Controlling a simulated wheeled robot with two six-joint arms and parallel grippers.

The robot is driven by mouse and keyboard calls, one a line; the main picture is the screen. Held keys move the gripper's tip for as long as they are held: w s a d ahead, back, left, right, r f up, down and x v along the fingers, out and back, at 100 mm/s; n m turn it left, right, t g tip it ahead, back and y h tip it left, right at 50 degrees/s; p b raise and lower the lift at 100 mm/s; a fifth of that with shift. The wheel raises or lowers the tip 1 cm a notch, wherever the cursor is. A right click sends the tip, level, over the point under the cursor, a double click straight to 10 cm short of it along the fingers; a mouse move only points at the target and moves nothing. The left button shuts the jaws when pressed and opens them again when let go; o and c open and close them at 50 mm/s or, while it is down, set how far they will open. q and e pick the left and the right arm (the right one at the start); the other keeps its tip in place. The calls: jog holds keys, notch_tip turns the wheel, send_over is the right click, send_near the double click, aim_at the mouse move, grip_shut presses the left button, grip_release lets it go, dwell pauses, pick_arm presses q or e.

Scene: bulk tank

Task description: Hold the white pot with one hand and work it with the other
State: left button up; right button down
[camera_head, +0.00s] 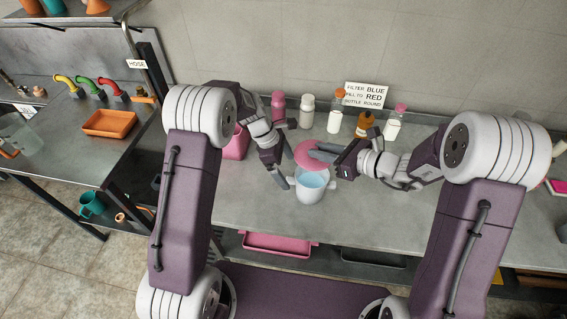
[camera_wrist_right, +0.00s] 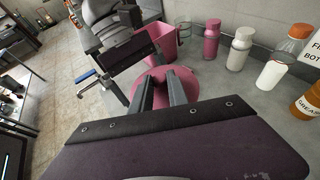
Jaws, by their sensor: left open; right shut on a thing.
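The white pot (camera_head: 311,194) stands upright on the grey bench with pale blue liquid visible in its open top. A round pink lid (camera_head: 306,157) is just behind and above its rim, apart from the opening as far as I can tell. My right gripper (camera_head: 316,153) is shut on the pink lid, which also shows between its fingers in the right wrist view (camera_wrist_right: 182,77). My left gripper (camera_head: 287,172) is open at the pot's left side, by its left handle; whether it touches is unclear. The pot is not discernible in the right wrist view.
A pink bucket (camera_head: 236,145) stands left of my left gripper. Several bottles, including a pink one (camera_head: 278,104) and an amber one (camera_head: 365,122), line the wall behind, by a sign (camera_head: 365,95). An orange tray (camera_head: 110,123) lies on the left table. Bench right of the pot is clear.

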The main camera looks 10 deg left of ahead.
aim_at(293, 179)
pick_arm(q)
jog(key=x, duration=0.8)
jog(key=shift+d+f, duration=0.1)
jog(key=shift+f, duration=0.3)
pick_arm(e)
jog(key=shift+w, duration=0.1)
pick_arm(q)
jog(key=shift+d+f, duration=0.15)
jog(key=shift+f, duration=0.4)
pick_arm(e)
jog(key=shift+a+r, duration=0.1)
